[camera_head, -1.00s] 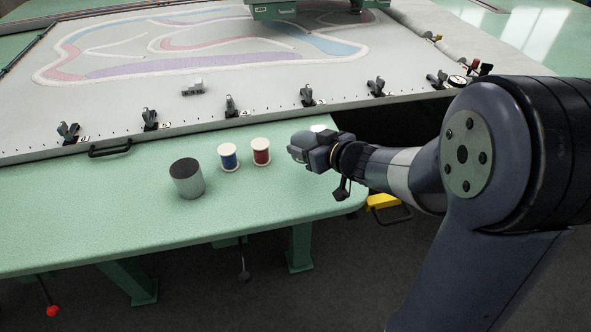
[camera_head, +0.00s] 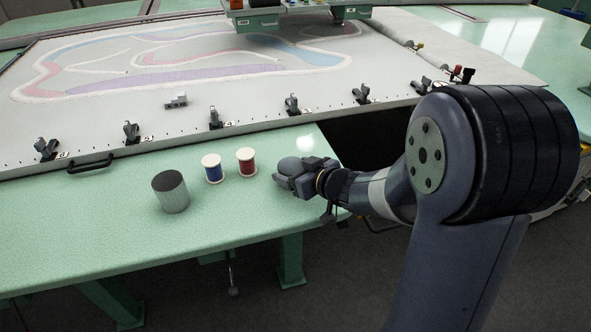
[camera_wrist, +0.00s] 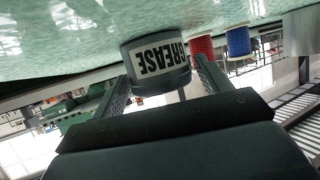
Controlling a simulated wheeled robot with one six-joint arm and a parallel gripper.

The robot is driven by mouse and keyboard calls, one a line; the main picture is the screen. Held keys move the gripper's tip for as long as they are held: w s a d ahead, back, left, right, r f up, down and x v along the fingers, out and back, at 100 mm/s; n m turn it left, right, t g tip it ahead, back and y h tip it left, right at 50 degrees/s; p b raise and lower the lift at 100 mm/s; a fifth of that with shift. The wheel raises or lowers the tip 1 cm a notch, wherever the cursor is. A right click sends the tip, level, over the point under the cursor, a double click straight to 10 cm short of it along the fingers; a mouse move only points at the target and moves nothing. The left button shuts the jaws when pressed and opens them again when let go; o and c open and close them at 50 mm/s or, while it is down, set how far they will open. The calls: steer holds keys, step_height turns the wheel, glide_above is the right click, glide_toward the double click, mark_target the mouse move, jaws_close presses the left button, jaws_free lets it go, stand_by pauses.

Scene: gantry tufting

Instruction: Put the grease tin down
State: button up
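The grease tin (camera_wrist: 157,60) is a short dark grey tin with a pale label reading GREASE. In the wrist view, which is upside down, it sits between the two fingers of my gripper (camera_wrist: 160,85), which are closed on its sides. In the head view the tin (camera_head: 290,166) shows as a grey rounded shape at the tip of my gripper (camera_head: 287,178), partly hidden by it. They are over the right end of the green table (camera_head: 240,215), right of the spools. I cannot tell whether the tin's base touches the tabletop.
A red spool (camera_head: 246,162), a blue spool (camera_head: 213,169) and a grey cylinder (camera_head: 171,192) stand in a row left of my gripper. Behind is the tufting frame (camera_head: 120,105) with clamps along its edge. The front left of the table is clear.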

steer(key=shift+o, duration=0.9)
steer(key=shift+r, duration=0.2)
steer(key=p+v, duration=0.3)
steer(key=v, duration=0.7)
steer(key=shift+s+d+r, duration=0.15)
steer(key=shift+s+r, duration=0.05)
steer(key=shift+r, duration=0.05)
steer(key=shift+s+d+r+p, duration=0.15)
steer(key=shift+s+d+p, duration=0.2)
steer(key=shift+s, duration=0.2)
